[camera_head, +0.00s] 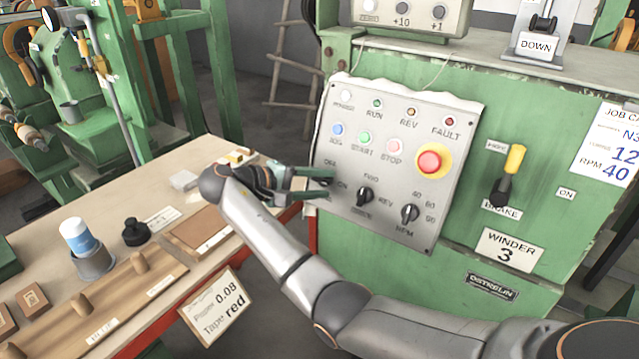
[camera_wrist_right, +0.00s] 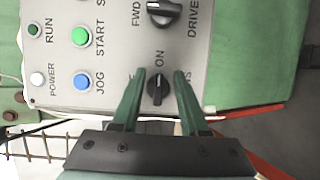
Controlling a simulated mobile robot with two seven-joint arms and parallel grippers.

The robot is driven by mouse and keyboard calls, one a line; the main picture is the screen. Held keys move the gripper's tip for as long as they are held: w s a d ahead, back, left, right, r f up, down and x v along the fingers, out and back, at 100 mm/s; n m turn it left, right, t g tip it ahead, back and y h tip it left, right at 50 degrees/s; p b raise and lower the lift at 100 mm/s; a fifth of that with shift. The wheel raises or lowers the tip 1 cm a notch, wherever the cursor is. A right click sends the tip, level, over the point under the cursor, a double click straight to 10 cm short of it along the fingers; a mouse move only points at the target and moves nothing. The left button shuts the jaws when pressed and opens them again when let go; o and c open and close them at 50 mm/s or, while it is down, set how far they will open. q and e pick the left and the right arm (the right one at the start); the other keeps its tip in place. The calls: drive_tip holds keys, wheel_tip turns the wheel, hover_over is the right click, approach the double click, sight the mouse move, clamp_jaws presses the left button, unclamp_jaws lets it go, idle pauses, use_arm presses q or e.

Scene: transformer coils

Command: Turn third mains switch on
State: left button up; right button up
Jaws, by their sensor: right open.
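The grey control panel (camera_head: 385,224) of the green machine labelled Winder 3 faces me. Its mains switch (camera_wrist_right: 158,88) is a black rotary knob beside the ON label, with partly hidden lettering around it. Its exact setting is hard to read. My right gripper (camera_wrist_right: 159,88) is open, its two green fingers on either side of the knob. I cannot tell whether they touch it. My left gripper is not in view.
The drive knob (camera_head: 365,196) and RPM knob (camera_head: 410,213) sit right of the gripper. The red stop button (camera_head: 430,161) and a yellow-handled brake lever (camera_head: 511,168) are farther right. A workbench (camera_head: 215,155) with a blue-and-white cylinder (camera_head: 78,236) stands left.

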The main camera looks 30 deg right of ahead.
drive_tip(key=v, duration=1.2)
drive_tip(key=shift+a+p, duration=0.3)
drive_tip(key=shift+p, duration=0.15)
